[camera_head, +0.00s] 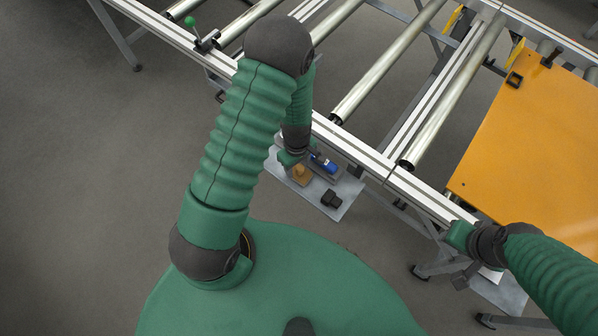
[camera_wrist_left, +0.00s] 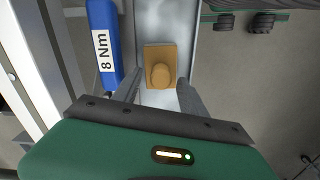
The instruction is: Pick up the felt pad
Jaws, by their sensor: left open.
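The felt pad, a tan block with a rounded knob on top (camera_wrist_left: 160,58), lies on a light grey shelf (camera_wrist_left: 167,16) in the left wrist view. It also shows in the head view (camera_head: 301,176), partly covered by my left arm. My left gripper (camera_wrist_left: 160,92) is open, its two fingers apart on either side of the pad's near end, with nothing held. In the head view the left gripper (camera_head: 290,158) is mostly hidden by the arm. My right gripper (camera_head: 467,276) is beside the frame at the lower right; its jaws are too small to read.
A blue tool marked 8 Nm (camera_wrist_left: 103,45) lies close to the left of the pad. A black part (camera_head: 331,199) sits on the shelf's near side. The roller conveyor's rail (camera_head: 365,155) runs just behind the shelf. An orange panel (camera_head: 530,150) lies at the right.

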